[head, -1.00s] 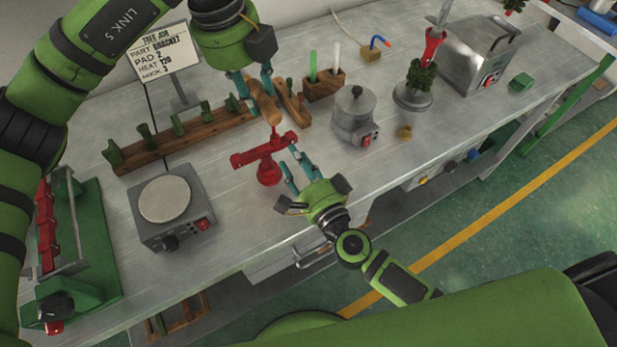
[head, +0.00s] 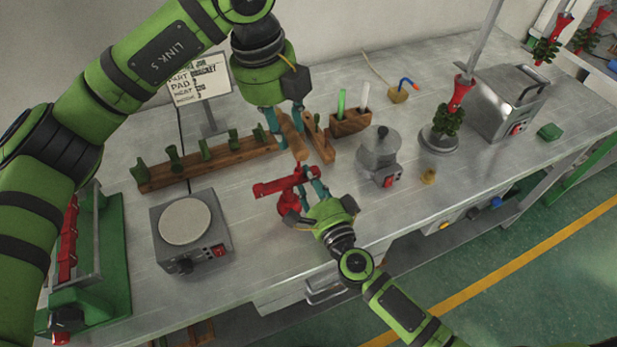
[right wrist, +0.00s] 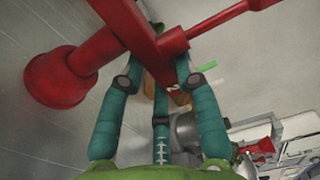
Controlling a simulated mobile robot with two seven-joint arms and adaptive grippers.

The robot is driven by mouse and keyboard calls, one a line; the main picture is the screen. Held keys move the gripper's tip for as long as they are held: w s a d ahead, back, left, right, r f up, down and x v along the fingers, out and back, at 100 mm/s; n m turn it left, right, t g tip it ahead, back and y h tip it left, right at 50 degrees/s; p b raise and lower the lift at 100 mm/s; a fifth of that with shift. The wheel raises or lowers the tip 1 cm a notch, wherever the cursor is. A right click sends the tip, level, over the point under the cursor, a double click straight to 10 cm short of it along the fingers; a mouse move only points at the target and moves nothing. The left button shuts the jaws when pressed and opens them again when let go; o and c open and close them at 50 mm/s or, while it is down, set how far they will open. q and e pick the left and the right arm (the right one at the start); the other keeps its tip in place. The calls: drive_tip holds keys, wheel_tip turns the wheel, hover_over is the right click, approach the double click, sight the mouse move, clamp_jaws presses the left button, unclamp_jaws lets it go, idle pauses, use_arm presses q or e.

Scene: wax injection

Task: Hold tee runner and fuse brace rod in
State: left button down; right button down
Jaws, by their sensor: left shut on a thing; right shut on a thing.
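The red tee runner (head: 271,188) stands on the bench, its crossbar raised on a stem with a flared foot. My right gripper (head: 309,184) is shut on the crossbar; the right wrist view shows its fingers (right wrist: 160,68) on either side of the red bar (right wrist: 124,22). My left gripper (head: 286,116) is above, shut on a wooden-handled piece (head: 290,138) with a red lower end (head: 301,155). That end is just over the crossbar; contact is unclear. In the right wrist view a red rod (right wrist: 225,20) meets the bar; I cannot tell whether it is the brace rod.
A wooden rack (head: 215,163) with several green pieces lies behind. A hot plate (head: 187,222) is at left, a metal pot (head: 379,158) at right. A wooden block (head: 350,124) holds green and white sticks. A job card (head: 200,84) stands behind. The bench front right is clear.

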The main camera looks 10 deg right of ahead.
use_arm(q)
drive_tip(key=s+d+f+n+g+h, duration=0.1)
drive_tip(key=s+d+f+g, duration=0.15)
drive_tip(key=s+d, duration=0.3)
drive_tip(key=s+d+f+n+g+h, duration=0.1)
drive_tip(key=s+d+f, duration=0.3)
drive_tip(key=s, duration=0.2)
use_arm(e)
drive_tip(key=shift+s+f, duration=0.1)
use_arm(q)
drive_tip(key=shift+w+a+f, duration=0.55)
drive_tip(key=shift+w+f, duration=0.35)
drive_tip(key=shift+w+a+f, duration=0.55)
drive_tip(key=shift+w+f, duration=0.3)
drive_tip(key=shift+w, duration=0.05)
drive_tip(key=shift+w+a+f, duration=0.2)
drive_tip(key=shift+w+a, duration=0.1)
drive_tip(key=shift+w, duration=0.35)
use_arm(e)
drive_tip(key=shift+f, duration=0.1)
idle(1.9)
use_arm(q)
drive_tip(key=shift+s, duration=0.1)
drive_tip(key=shift+s+d+r, duration=0.45)
drive_tip(key=shift+s+r, duration=0.4)
drive_tip(key=shift+s+d+r, duration=0.4)
drive_tip(key=shift+s+r, duration=0.4)
drive_tip(key=shift+r, duration=0.05)
drive_tip(key=shift+r, duration=0.1)
